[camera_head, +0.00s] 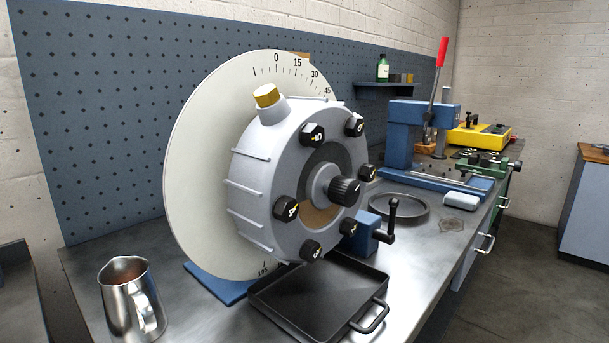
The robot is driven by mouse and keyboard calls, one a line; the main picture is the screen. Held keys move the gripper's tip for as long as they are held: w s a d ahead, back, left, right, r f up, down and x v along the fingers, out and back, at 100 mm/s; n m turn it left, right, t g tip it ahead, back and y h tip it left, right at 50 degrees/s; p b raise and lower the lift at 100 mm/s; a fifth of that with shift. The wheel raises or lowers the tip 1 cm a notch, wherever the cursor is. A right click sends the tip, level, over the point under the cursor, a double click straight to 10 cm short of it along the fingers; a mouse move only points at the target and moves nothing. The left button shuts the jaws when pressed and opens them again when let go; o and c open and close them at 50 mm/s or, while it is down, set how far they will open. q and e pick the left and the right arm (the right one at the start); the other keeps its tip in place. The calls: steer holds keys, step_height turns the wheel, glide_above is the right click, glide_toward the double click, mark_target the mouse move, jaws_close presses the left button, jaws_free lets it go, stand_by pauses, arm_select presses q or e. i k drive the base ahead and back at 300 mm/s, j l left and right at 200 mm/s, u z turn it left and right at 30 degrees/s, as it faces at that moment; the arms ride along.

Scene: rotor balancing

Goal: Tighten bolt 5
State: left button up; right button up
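A grey ribbed rotor housing (256,165) stands on the bench in front of a round white dial (199,155) with degree marks. Several black bolts ring its face. Another bolt (286,208) at the left reads like 4, and one at the bottom (312,250) reads like 3. A black knurled knob (345,191) sits at the centre. I cannot tell how tight any bolt is. Neither of my grippers is in view.
A black tray (318,290) lies below the rotor, beside a blue block with a black crank (391,219). A metal jug (130,298) stands front left. A round dark dish (399,205) and a blue press with a red-handled lever (442,52) are at right.

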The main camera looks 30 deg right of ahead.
mark_target(311, 134)
steer(key=l+u, duration=0.1)
steer(key=l, duration=0.4)
steer(key=l+u, duration=0.1)
steer(key=l, duration=0.4)
steer(key=l+u, duration=0.15)
steer(key=l, duration=0.35)
steer(key=l+u, duration=0.1)
steer(key=l, duration=0.4)
steer(key=l+u, duration=0.1)
steer(key=l, duration=0.4)
steer(key=k+l+u, duration=0.1)
steer(key=l, duration=0.4)
steer(key=k+l+u, duration=0.15)
steer(key=l, duration=0.35)
steer(key=k+l+u, duration=0.1)
steer(key=l, duration=0.35)
